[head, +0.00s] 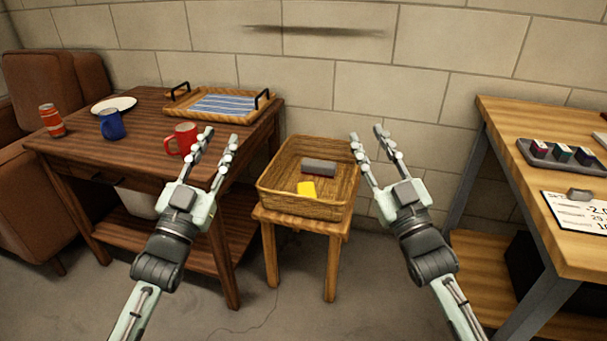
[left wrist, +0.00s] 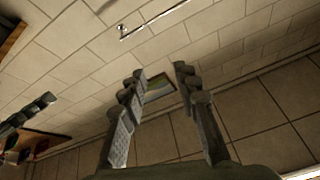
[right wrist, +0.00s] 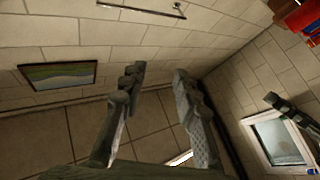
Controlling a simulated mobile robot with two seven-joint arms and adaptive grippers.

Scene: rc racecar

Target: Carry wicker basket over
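A wicker basket (head: 275,188) sits on a small wooden stool (head: 341,227) in the middle of the head view. Inside it lie a yellow block (head: 307,189) and a grey block with a dark red lower side (head: 319,167). My left gripper (head: 221,138) is open and empty, to the left of the basket. My right gripper (head: 368,136) is open and empty, to the right of the basket. Both are raised and apart from it. Neither wrist view shows the basket; the open fingers show in the left wrist view (left wrist: 160,77) and the right wrist view (right wrist: 158,77).
A dark wooden table (head: 140,150) at left holds a tray with a striped cloth (head: 225,105), a red mug (head: 181,139), a blue mug (head: 111,124), a plate (head: 114,105) and a can (head: 52,120). A workbench (head: 500,125) stands at right. A block wall is behind.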

